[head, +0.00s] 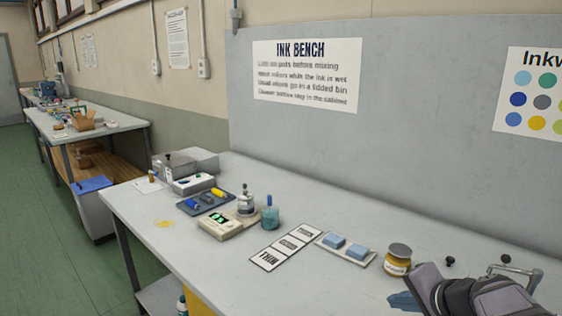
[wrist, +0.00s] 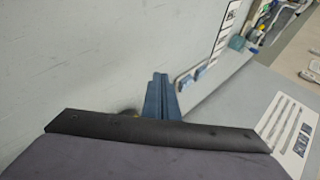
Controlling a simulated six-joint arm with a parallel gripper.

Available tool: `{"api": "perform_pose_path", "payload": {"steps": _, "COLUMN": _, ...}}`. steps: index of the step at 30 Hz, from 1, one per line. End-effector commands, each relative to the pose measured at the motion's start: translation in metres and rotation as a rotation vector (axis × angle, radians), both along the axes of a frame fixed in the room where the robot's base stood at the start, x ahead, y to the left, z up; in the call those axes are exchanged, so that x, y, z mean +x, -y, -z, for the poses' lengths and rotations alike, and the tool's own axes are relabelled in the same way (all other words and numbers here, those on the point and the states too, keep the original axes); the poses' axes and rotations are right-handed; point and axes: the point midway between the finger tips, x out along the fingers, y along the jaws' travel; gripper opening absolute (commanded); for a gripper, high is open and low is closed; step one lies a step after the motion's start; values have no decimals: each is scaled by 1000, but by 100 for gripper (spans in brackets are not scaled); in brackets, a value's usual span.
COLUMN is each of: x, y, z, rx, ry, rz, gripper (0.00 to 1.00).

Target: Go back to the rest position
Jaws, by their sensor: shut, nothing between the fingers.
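My gripper shows at the lower right of the head view, with its blue fingers (head: 403,301) over the front of the bench, left of the grey wrist. In the wrist view the two blue fingers (wrist: 161,97) lie side by side, shut, with nothing between them. Whether the fingers touch the bench cannot be told.
A tray (head: 327,249) with blue blocks lies left of the jar, beside a card strip (head: 286,246). A grey panel (head: 400,130) rises behind. The bench front (head: 270,290) is clear.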

Motion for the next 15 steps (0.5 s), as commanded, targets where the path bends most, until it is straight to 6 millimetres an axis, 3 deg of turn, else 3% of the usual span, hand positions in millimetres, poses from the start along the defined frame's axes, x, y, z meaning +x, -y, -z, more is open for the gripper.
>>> {"api": "perform_pose_path", "payload": {"steps": 1, "x": -7, "y": -21, "z": -11, "rx": -20, "ry": -54, "rz": -69, "gripper": 0}}
{"api": "perform_pose_path", "payload": {"steps": 6, "x": -40, "y": -71, "z": -6, "rx": -110, "ry": -219, "rz": -283, "gripper": 0}}
{"api": "perform_pose_path", "payload": {"steps": 15, "x": -117, "y": -124, "z": -19, "rx": -331, "ry": -466, "rz": -687, "gripper": 0}}
